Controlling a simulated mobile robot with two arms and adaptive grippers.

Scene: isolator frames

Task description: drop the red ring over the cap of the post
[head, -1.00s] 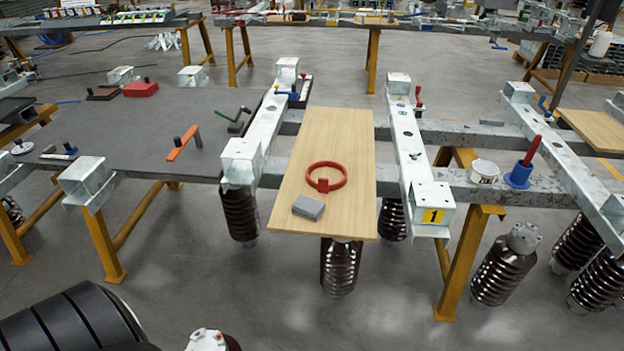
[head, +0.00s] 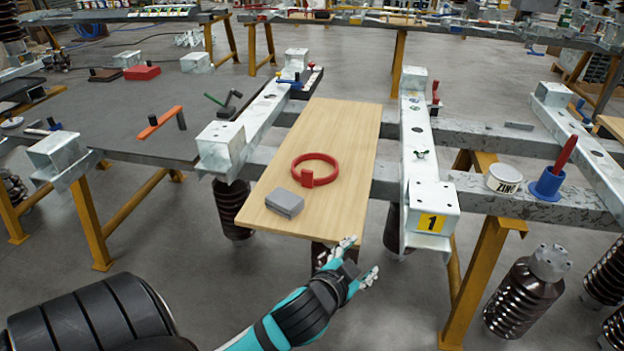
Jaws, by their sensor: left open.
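The red ring (head: 333,178) lies flat on a light wooden board (head: 338,128), with its red block-like tab towards me. A grey block (head: 284,203) lies on the board just in front of it. My left gripper (head: 357,260) is open and empty, just off the near edge of the board and apart from the ring. A brown ribbed post (head: 520,297) with a grey metal cap (head: 549,262) stands on the floor at lower right. Other similar ribbed posts stand under the frame; I cannot tell which one the task means. My right gripper is out of view.
Galvanised beams flank the board; the right one (head: 416,150) ends in a block with a yellow "1" label. A white tub (head: 503,178) and a blue holder (head: 547,185) with a red handle sit to the right. A grey table (head: 100,120) with tools is at left.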

